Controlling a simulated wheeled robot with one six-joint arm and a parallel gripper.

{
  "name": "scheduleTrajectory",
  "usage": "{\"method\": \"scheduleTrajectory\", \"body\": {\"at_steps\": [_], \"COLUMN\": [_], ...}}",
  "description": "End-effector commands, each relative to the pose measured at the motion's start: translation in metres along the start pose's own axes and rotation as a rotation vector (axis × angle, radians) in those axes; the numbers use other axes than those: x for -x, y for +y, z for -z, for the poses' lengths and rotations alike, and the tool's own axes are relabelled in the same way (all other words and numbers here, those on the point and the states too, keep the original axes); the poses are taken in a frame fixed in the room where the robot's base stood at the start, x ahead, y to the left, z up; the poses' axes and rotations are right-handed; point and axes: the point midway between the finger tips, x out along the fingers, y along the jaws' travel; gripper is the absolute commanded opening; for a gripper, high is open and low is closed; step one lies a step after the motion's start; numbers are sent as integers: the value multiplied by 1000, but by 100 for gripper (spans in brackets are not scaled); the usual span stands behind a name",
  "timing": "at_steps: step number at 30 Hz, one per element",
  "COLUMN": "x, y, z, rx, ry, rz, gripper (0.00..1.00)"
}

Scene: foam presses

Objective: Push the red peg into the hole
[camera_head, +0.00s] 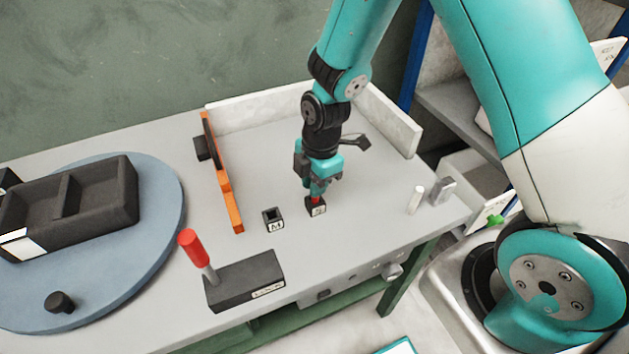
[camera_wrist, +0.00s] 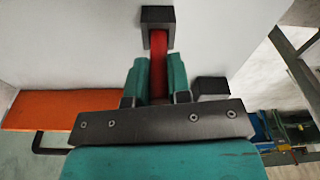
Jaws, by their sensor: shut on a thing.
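My gripper (camera_head: 318,186) points down over the table and is shut on the red peg (camera_head: 316,200). In the wrist view, my gripper's teal fingers (camera_wrist: 158,62) hold the red peg (camera_wrist: 158,78) between them. The peg's far end meets the open mouth of a small dark block (camera_wrist: 157,14). This labelled block stands under my gripper in the head view (camera_head: 316,210). The peg looks lined up with the hole, its end at or inside the mouth; how deep it sits I cannot tell.
A second small block (camera_head: 273,218) marked M stands just left. An orange bar (camera_head: 224,182) lies further left. A red-handled lever on a dark base (camera_head: 245,281) is at the front edge. A white cylinder (camera_head: 415,200) and grey block (camera_head: 443,189) stand right.

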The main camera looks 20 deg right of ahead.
Motion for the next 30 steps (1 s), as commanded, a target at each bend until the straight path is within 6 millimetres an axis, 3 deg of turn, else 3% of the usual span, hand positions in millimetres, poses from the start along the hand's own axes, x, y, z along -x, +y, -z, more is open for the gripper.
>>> {"method": "scheduleTrajectory", "body": {"at_steps": [30], "x": [-26], "y": [0], "z": [-3], "rx": [0], "ry": [0], "rz": [-1], "gripper": [0]}}
